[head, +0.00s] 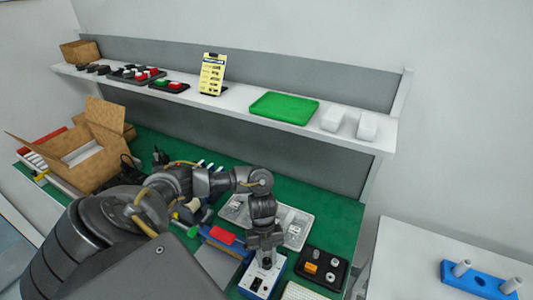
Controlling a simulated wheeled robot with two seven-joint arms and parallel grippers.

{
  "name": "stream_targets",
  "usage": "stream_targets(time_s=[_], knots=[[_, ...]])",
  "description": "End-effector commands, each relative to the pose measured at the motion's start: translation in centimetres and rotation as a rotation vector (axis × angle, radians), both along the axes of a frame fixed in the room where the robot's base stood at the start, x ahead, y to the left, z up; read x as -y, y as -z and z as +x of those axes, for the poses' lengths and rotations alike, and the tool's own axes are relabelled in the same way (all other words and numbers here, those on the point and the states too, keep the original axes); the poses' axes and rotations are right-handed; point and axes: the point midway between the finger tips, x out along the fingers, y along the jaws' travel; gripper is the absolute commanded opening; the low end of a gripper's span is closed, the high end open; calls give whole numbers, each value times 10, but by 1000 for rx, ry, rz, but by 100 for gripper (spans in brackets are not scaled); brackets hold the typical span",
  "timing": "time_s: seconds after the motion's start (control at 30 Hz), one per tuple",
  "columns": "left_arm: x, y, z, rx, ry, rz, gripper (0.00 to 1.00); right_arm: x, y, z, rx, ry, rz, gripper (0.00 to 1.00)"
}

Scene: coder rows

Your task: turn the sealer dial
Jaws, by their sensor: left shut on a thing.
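A small blue box with a white face (259,283), which looks like the sealer, stands on the green bench mat near the front edge. My left gripper (266,252) points down at the top of this box. How far the dial is turned cannot be told. My right gripper is not in view.
A black tray with knobs and an orange block (322,268) stands close to the right of the box. An open carton (95,150) stands far left.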

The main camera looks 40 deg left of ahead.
Motion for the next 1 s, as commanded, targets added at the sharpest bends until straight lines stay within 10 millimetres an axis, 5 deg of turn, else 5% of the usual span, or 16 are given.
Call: stream_targets(time_s=[0.17,0.2,0.37,0.73,1.0], knots=[[0,1,-1,-2,1,0,7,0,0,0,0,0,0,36],[0,1,-1,-2,1,0,31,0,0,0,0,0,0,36],[0,1,-1,-2,-1,0,52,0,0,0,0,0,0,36],[-2,-6,2,2,0,0,52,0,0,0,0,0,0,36],[-18,-51,14,5,0,2,52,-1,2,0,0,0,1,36]])
